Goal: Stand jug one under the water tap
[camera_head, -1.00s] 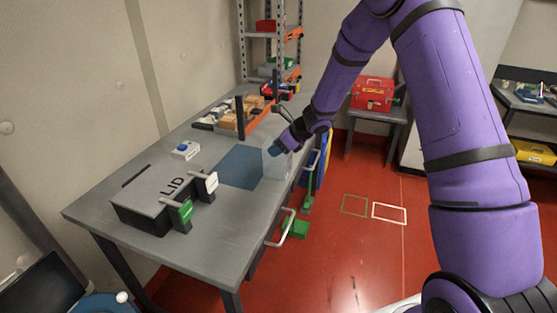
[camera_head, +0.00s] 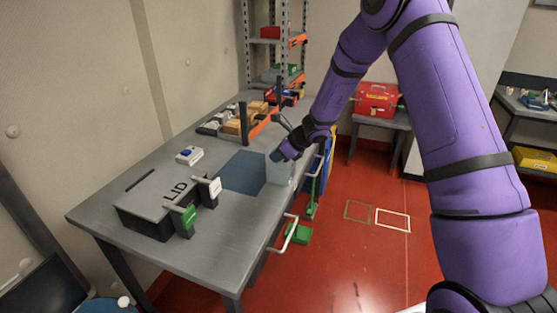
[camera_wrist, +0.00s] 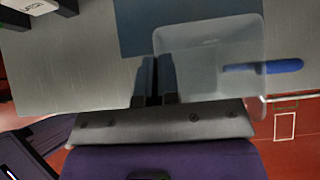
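A clear, pale jug (camera_head: 279,170) is at the far right edge of the grey table, beside a dark blue patch (camera_head: 243,172). I cannot tell whether it rests on the table or is slightly raised. My gripper (camera_head: 280,156) is at the jug's upper part. In the wrist view the jug (camera_wrist: 215,55) shows as a see-through box, overlapping the table edge. The two dark fingers (camera_wrist: 156,78) are close together at its left wall and appear shut on that wall. I cannot make out the water tap or any number on the jug.
The grey table (camera_head: 245,235) holds a box marked LID (camera_head: 155,205), a small white-blue box (camera_head: 189,155) and an orange-edged rack (camera_head: 262,127) behind the jug. A red toolbox (camera_head: 377,100) sits on a side stand. Red floor with painted outlines is open on the right.

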